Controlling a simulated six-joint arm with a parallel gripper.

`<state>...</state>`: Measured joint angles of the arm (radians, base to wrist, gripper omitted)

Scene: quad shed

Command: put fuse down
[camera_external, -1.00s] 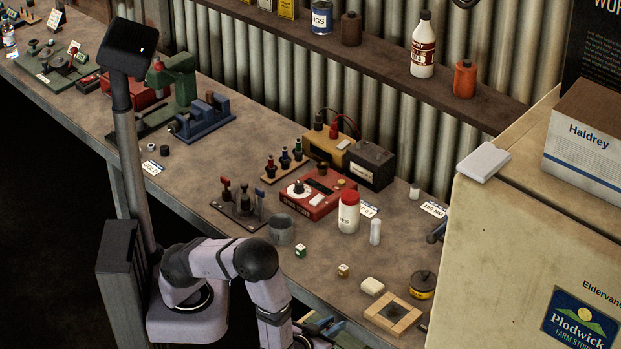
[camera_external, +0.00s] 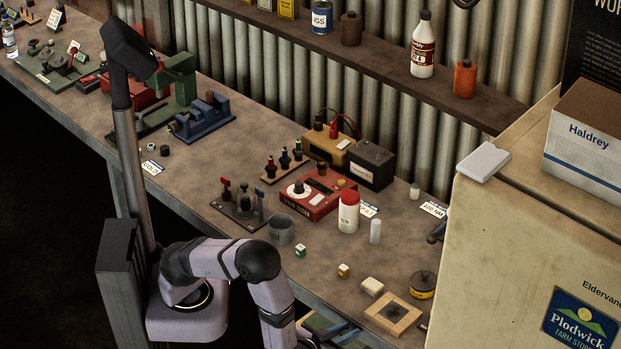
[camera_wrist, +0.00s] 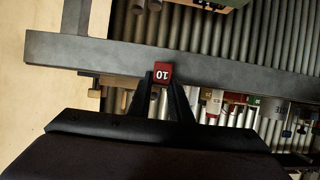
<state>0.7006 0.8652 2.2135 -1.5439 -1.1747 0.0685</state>
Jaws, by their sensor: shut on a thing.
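In the wrist view, a small red block marked "10" (camera_wrist: 161,73), which looks to be the fuse, sits between the fingertips of my gripper (camera_wrist: 162,83). The two dark fingers are shut on it, one on each side. The block shows in front of a long grey edge (camera_wrist: 90,55); I cannot tell whether it touches it. In the external view my gripper is out of the picture, below the lower edge, and the red block does not show there.
The bench (camera_external: 180,210) holds a red meter box (camera_external: 318,200), a white jar with a red lid (camera_external: 348,212), a grey cup (camera_external: 281,229), small cubes and a wooden frame (camera_external: 394,313). A cream cabinet (camera_external: 500,240) stands at the right. Small coloured pieces (camera_wrist: 234,98) show beyond the fingers.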

